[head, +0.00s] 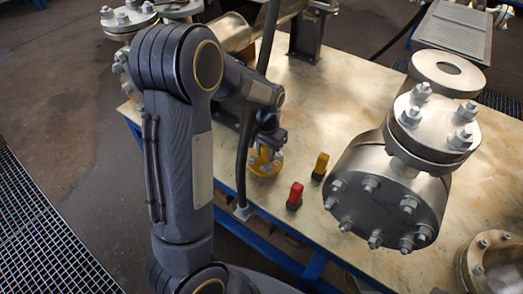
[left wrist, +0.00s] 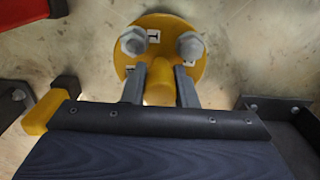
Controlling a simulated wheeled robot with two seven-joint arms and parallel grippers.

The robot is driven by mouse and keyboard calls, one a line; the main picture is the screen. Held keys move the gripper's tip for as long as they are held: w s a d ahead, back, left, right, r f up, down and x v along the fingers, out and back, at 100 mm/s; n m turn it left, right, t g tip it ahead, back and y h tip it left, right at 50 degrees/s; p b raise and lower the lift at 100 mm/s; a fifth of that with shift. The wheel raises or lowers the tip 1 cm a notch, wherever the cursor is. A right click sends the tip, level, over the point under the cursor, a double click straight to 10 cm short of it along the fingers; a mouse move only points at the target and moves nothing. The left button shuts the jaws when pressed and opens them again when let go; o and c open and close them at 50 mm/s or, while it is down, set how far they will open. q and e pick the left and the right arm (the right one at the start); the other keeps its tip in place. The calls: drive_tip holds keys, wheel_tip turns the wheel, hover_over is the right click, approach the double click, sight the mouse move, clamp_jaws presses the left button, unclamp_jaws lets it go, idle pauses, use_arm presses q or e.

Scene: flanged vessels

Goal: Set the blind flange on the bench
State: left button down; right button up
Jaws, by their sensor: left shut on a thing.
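The blind flange (head: 265,167) looks like a yellow round plate with grey bolts and a yellow stub on top. My left gripper (head: 268,143) is above it in the head view, near the bench's front edge. In the left wrist view the fingers (left wrist: 160,88) are shut on the stub of the flange (left wrist: 188,64), with the bench surface behind the plate. I cannot tell whether the plate touches the bench (head: 338,95). My right gripper is not in view.
A red block (head: 295,194) and a yellow block (head: 321,164) with dark bases stand right of the flange. A large flanged vessel (head: 385,190) stands farther right. A black post (head: 246,150) rises close to my left gripper. Bare bench lies behind the blocks.

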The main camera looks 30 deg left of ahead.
sight(266, 158)
use_arm(q)
drive_tip(key=shift+w+f+b, duration=0.2)
drive_tip(key=shift+f+b, duration=0.1)
drive_tip(key=shift+f, duration=1.25)
drive_tip(key=shift+f, duration=0.2)
drive_tip(key=c, duration=1.1)
unclamp_jaws()
drive_tip(key=shift+s, duration=0.1)
drive_tip(key=shift+c, duration=0.2)
drive_tip(key=shift+r, duration=0.1)
